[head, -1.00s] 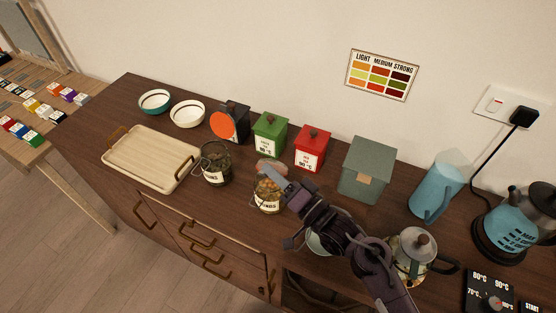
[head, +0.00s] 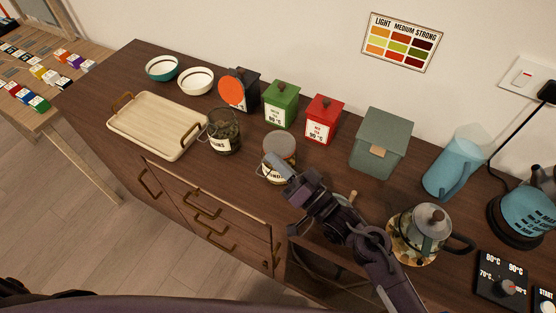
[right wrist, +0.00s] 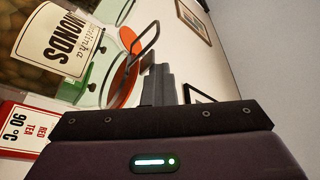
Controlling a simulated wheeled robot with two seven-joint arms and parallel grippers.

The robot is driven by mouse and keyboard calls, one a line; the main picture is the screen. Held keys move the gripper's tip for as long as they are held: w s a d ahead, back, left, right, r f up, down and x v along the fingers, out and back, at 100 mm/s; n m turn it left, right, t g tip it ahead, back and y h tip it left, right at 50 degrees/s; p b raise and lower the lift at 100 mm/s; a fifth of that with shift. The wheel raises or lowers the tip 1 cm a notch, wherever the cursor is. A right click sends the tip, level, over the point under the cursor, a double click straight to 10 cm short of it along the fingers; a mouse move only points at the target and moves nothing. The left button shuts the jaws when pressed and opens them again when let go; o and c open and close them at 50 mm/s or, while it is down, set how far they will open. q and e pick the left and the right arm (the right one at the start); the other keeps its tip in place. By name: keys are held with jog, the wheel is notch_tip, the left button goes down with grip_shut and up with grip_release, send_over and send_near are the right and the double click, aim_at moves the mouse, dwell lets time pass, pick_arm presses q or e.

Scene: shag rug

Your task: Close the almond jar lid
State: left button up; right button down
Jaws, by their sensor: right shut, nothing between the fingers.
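The almond jar (head: 268,175) stands on the dark wooden counter, upright. Its round lid (head: 280,142) lies over the mouth in the head view and covers the almonds; whether it sits fully flush I cannot tell. In the right wrist view the jar's ALMONDS label (right wrist: 58,45) shows close up, with the orange seal (right wrist: 127,84) and the wire clasp (right wrist: 146,45) beside the fingers. My right gripper (head: 281,167) is shut and empty at the jar's front right, close to the lid's rim; contact is unclear. My left gripper is out of view.
A darker jar (head: 224,140) stands left of the almond jar. Green (head: 281,108) and red (head: 321,122) tea tins and a grey-green box (head: 382,142) stand behind. A glass teapot (head: 425,232) stands to the right. A wooden tray (head: 150,130) lies at the left.

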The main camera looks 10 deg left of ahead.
jog(key=shift+s+f, duration=0.1)
jog(key=shift+f, duration=0.3)
notch_tip(320, 180, up, 21)
jog(key=b, duration=0.2)
jog(key=shift+f, duration=0.15)
